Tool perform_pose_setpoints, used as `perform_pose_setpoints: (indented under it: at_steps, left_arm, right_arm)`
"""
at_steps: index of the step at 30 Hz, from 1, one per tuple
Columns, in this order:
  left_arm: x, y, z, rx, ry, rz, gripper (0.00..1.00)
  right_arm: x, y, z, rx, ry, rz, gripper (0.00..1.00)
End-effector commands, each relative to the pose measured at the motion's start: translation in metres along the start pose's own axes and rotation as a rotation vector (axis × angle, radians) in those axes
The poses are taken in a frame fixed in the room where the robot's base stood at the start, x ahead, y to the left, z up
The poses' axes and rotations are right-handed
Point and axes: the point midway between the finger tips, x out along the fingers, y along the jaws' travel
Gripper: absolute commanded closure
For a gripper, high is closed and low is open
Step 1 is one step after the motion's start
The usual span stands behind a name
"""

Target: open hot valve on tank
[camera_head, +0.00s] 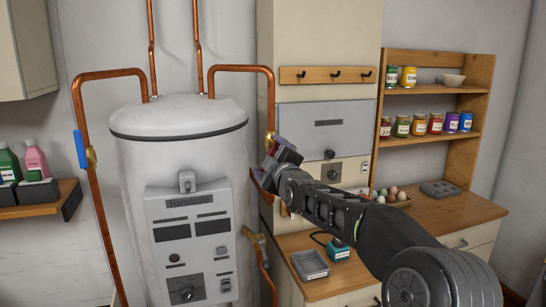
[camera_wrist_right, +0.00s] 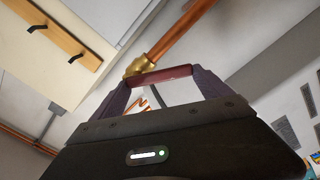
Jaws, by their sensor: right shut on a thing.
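The white tank (camera_head: 180,150) stands at the left centre with copper pipes on both sides. On its right pipe is a brass valve body (camera_head: 270,138), which also shows in the wrist view (camera_wrist_right: 138,66). My right gripper (camera_head: 268,178) is at this valve, its dark fingers shut on the red handle (camera_wrist_right: 162,75). In the wrist view the handle spans between the two fingers, at an angle to the copper pipe. In the head view my gripper hides most of the handle. The left pipe has a blue handle (camera_head: 79,149) lying along it. My left gripper is out of view.
A cabinet with a hook rail (camera_head: 328,75) stands right of the tank, close behind my right gripper. A wooden shelf (camera_head: 440,90) holds several jars. The counter (camera_head: 440,215) carries a grey tray (camera_head: 310,264). Bottles stand on a shelf at left.

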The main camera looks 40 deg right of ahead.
Motion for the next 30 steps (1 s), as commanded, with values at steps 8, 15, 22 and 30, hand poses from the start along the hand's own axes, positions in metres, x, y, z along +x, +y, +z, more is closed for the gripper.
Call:
perform_pose_setpoints:
  at_steps: [8, 15, 22, 30]
  left_arm:
    - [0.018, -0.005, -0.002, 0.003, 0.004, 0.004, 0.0]
    - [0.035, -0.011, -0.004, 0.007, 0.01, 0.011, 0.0]
    - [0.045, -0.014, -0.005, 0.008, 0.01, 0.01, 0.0]
    - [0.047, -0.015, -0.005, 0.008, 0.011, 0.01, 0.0]
  right_arm:
    - [0.009, -0.008, 0.008, -0.259, 0.001, -0.001, 0.85]
    - [0.009, -0.007, 0.014, -0.443, 0.001, 0.0, 0.85]
    - [0.009, -0.005, 0.017, -0.548, -0.001, -0.001, 0.85]
    - [0.01, -0.004, 0.017, -0.585, -0.002, -0.004, 0.85]
